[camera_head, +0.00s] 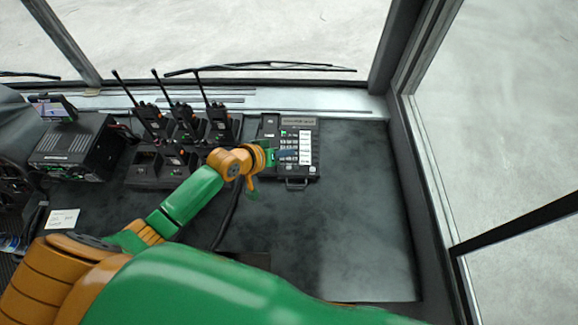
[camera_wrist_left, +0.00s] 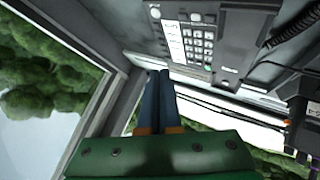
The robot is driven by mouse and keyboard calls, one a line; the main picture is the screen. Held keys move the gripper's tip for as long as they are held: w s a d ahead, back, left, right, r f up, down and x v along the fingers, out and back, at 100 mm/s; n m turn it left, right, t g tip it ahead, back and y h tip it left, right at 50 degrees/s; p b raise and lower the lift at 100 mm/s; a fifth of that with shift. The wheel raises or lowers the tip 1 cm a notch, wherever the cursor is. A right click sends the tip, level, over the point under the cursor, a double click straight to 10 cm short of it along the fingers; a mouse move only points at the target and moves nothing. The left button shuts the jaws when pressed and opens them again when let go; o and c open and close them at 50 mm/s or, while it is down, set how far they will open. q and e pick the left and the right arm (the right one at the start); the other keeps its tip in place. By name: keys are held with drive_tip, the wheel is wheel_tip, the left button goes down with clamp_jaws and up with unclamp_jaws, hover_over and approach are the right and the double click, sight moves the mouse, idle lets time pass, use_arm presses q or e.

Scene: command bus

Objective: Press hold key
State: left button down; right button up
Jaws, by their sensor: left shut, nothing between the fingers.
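A black desk phone (camera_head: 299,172) stands on the dark dashboard, right of the radios. Its grey keypad (camera_wrist_left: 203,45) and a white label strip (camera_head: 305,148) beside the keys show in both views. The hold key cannot be told apart from the other keys. My left gripper (camera_head: 284,155) reaches over the phone from the left, its fingertips at the keypad area in the head view. In the wrist view its blue fingers (camera_wrist_left: 160,78) are together and empty, near the phone's edge by the label strip. Contact with a key cannot be told. My right gripper is not in view.
Several handheld radios with tall antennas stand in a charger (camera_head: 147,180) left of the phone. A black radio unit (camera_head: 72,150) with a small screen (camera_head: 52,108) is further left. The phone's handset (camera_wrist_left: 245,40) and coiled cord are close by. The dashboard (camera_head: 350,220) is clear to the right.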

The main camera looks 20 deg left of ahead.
sight(289, 168)
use_arm(q)
drive_tip(key=f+b, duration=0.5)
drive_tip(key=w+f+b, duration=0.1)
drive_tip(key=f+b, duration=0.2)
drive_tip(key=shift+a+f, duration=0.1)
drive_tip(key=shift+f, duration=0.1)
drive_tip(key=shift+w+f, duration=0.1)
drive_tip(key=shift+w, duration=0.05)
idle(1.6)
drive_tip(key=shift+f, duration=0.4)
drive_tip(key=shift+f+b, duration=0.35)
drive_tip(key=shift+b, duration=0.2)
drive_tip(key=shift+r, duration=0.1)
idle(0.4)
drive_tip(key=shift+r+p, duration=0.7)
drive_tip(key=shift+p, duration=0.25)
